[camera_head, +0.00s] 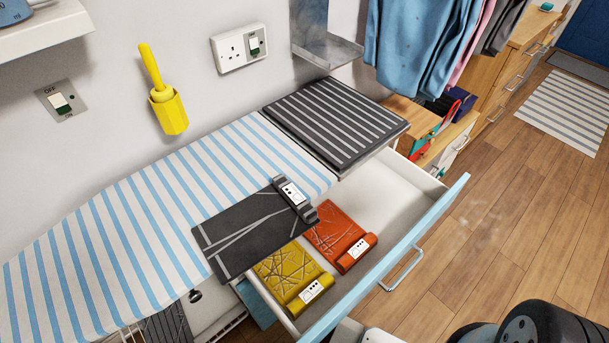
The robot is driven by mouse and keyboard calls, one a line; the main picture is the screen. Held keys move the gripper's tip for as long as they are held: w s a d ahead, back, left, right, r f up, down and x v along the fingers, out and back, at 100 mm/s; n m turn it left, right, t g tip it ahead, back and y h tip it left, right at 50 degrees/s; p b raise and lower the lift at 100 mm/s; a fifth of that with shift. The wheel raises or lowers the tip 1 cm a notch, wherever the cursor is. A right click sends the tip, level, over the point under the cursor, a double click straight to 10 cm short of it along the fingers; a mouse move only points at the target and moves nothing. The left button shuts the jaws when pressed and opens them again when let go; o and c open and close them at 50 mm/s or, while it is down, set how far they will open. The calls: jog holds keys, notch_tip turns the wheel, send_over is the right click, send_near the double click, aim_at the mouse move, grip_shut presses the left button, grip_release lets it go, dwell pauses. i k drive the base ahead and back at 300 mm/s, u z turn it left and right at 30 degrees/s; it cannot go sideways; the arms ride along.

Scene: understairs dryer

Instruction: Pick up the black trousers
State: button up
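A flat black piece with thin pale lines (245,235) lies across the front edge of the blue-and-white striped ironing board (130,225) and overhangs the open drawer. A dark roll-like end with a white label is at its right side. It may be the black trousers, but I cannot tell for sure. Dark clothing (505,25) also hangs at the top right, partly cut off. My gripper is not in view; only dark rounded parts, probably of my own arm, show at the bottom right.
The open drawer (410,235) has a blue front and holds a yellow item (285,270) and a red-orange item (335,233). A dark striped panel (335,120) lies behind it. A metal bracket (328,50) and hanging blue clothes (420,40) are above.

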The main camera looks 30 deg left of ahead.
aim_at(234, 240)
jog(key=z, duration=0.2)
jog(key=k, duration=1.75)
jog(key=u, duration=1.85)
jog(key=i, duration=1)
jog(key=z, duration=0.05)
